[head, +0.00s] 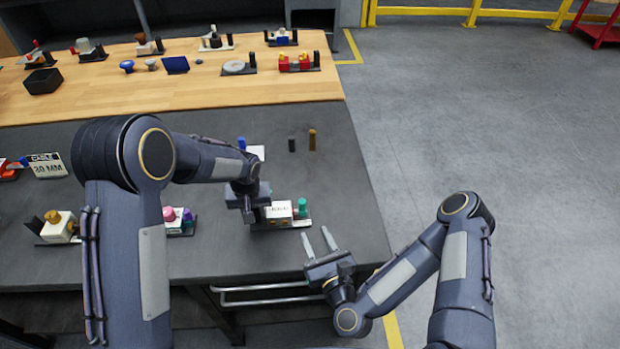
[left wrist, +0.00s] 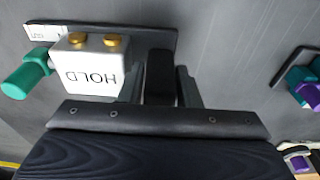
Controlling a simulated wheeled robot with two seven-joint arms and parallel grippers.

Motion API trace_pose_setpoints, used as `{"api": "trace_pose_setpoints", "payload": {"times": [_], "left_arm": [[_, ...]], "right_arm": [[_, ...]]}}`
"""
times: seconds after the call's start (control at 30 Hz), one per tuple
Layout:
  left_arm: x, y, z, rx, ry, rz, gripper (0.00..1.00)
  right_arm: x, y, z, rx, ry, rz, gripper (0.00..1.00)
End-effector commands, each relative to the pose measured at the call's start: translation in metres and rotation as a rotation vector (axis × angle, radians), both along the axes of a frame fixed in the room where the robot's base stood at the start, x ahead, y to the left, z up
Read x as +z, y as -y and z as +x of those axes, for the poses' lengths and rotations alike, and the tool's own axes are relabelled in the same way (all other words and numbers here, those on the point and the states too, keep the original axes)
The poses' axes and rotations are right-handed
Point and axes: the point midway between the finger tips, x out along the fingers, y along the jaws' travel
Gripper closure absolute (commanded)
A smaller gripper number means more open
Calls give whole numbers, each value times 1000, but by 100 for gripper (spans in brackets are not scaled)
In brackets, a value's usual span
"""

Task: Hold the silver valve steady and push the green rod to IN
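The valve is a white block marked HOLD (head: 279,211) on a dark base plate near the bench's front right. It looks white rather than silver; two gold studs show in the left wrist view (left wrist: 88,62). The green rod (head: 302,205) sticks out of its right side; it also shows in the left wrist view (left wrist: 25,74). My left gripper (head: 255,213) is low at the block's left; its fingers lie close on both sides of a black upright post (left wrist: 160,72) on the base. My right gripper (head: 318,239) is open and empty, in front of and right of the rod.
A pink and purple fixture (head: 180,218) and a white block with a gold knob (head: 60,226) stand further left. Behind are a blue-topped piece (head: 242,143) and two small posts (head: 312,139). Bare bench (head: 345,195) lies right of the valve.

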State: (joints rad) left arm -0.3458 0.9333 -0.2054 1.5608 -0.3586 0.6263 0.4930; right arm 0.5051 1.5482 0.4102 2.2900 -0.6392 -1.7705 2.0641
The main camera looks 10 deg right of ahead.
Motion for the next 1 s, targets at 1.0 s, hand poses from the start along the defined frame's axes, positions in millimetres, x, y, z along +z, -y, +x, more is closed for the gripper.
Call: {"api": "trace_pose_setpoints", "payload": {"times": [1.0], "left_arm": [[101,1,-12,-1,12,-3,49]], "right_arm": [[0,0,0,0,0,0,61]]}}
